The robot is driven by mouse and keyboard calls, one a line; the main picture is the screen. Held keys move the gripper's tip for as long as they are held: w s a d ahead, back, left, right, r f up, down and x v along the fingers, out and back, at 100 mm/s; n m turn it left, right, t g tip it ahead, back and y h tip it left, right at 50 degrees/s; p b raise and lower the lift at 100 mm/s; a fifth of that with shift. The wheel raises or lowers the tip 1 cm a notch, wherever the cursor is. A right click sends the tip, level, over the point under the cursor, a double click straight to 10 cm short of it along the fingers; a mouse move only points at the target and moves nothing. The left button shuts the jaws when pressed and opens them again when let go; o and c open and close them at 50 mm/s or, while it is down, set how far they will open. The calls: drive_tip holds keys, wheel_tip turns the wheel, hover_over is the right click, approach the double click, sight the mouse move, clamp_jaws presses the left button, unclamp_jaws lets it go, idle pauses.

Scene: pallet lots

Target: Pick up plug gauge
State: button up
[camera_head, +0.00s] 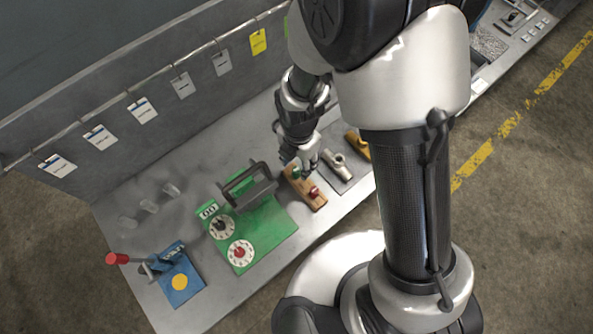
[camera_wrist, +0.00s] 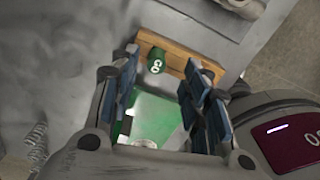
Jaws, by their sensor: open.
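A wooden block (camera_head: 309,194) lies on the grey bench, with a green piece (camera_head: 296,173) at one end and a red piece (camera_head: 314,191) at the other. I take these coloured pieces to belong to the plug gauge. In the wrist view the green cylinder (camera_wrist: 156,61) with white marking stands against the wooden block (camera_wrist: 178,58), beyond my fingertips; the red piece is partly hidden by the right finger. My gripper (camera_wrist: 158,88) is open and empty. In the head view my gripper (camera_head: 303,157) is just above the green end, and contact cannot be told.
A green base (camera_head: 270,240) with two dials and a dark handle stands left of the block. A pale metal tool (camera_head: 337,166) and a yellow-brown piece (camera_head: 357,146) lie to the right. A blue fixture (camera_head: 180,284) with a red-knobbed lever is far left. Tags hang behind.

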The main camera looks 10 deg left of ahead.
sight(296, 169)
drive_tip(key=f, duration=0.2)
drive_tip(key=f+b, duration=0.2)
drive_tip(key=f, duration=0.1)
drive_tip(key=shift+a+f, duration=0.25)
drive_tip(key=shift+f, duration=0.05)
clamp_jaws()
idle(0.4)
